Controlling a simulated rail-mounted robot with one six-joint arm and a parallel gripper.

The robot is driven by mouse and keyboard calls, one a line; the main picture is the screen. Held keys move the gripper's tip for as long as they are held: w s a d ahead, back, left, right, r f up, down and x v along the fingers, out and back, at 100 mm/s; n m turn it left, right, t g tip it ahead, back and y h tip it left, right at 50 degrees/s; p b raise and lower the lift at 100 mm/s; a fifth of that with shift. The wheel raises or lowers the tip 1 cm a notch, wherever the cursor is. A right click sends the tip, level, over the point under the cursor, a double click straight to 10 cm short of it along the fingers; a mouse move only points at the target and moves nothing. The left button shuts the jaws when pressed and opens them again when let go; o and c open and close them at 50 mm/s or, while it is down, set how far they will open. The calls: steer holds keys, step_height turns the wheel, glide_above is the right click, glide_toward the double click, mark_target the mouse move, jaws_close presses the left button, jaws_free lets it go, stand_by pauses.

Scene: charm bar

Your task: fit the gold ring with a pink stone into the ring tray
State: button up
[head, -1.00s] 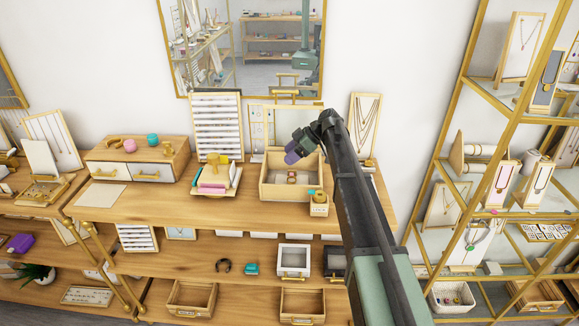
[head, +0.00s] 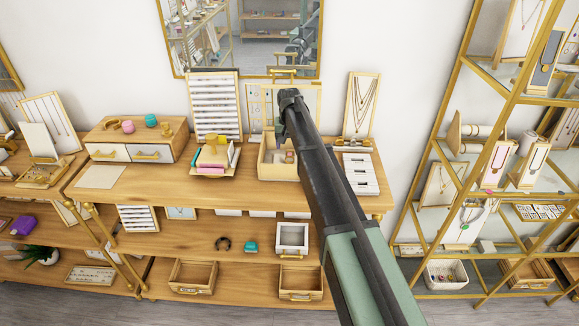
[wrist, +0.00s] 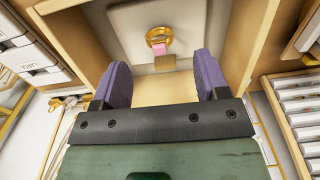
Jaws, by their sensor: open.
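The gold ring with a pink stone (wrist: 158,40) rests on a pale pad inside an open wooden box (wrist: 235,45). In the head view the box (head: 268,171) stands on the counter, partly hidden by my arm. My gripper (wrist: 160,75) is open, its purple fingers spread apart above the box, with the ring between and beyond the fingertips and nothing held. A white slotted tray, which looks like the ring tray (head: 360,172), lies on the counter right of the box.
Upright displays stand behind the box: a white slotted panel (head: 214,105) and a necklace board (head: 362,104). A stand with colored blocks (head: 213,158) and a two-drawer chest (head: 137,142) are to the left. A glass-shelved gold rack (head: 450,150) rises at the right.

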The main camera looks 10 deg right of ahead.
mark_target(290, 154)
step_height(290, 154, down, 7)
steer(key=b, duration=0.5)
steer(key=shift+d+r, duration=0.1)
steer(key=shift+r, duration=0.35)
steer(key=shift+c, duration=0.5)
steer(key=c, duration=1)
steer(key=shift+r, duration=0.1)
